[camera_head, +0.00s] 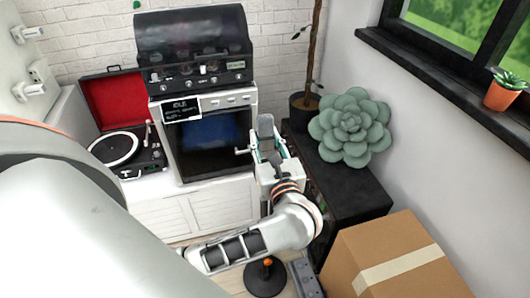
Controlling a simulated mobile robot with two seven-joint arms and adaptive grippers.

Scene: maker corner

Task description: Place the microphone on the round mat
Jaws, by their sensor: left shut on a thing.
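My left gripper (266,148) is in the middle of the view, pointing away from me toward the oven front and the dark cabinet. It is shut on a dark grey object, seemingly the microphone (265,125), whose rounded top stands up between the fingers. The gripper hides its lower part. I cannot make out a round mat in this view. My right gripper is not in view.
A dark cabinet (345,200) bears a big green succulent (351,127) and a potted trunk (303,108). A cardboard box (385,262) stands at the lower right. An oven (208,140) and an open record player (120,150) are at the left. A round black base (265,283) is low down.

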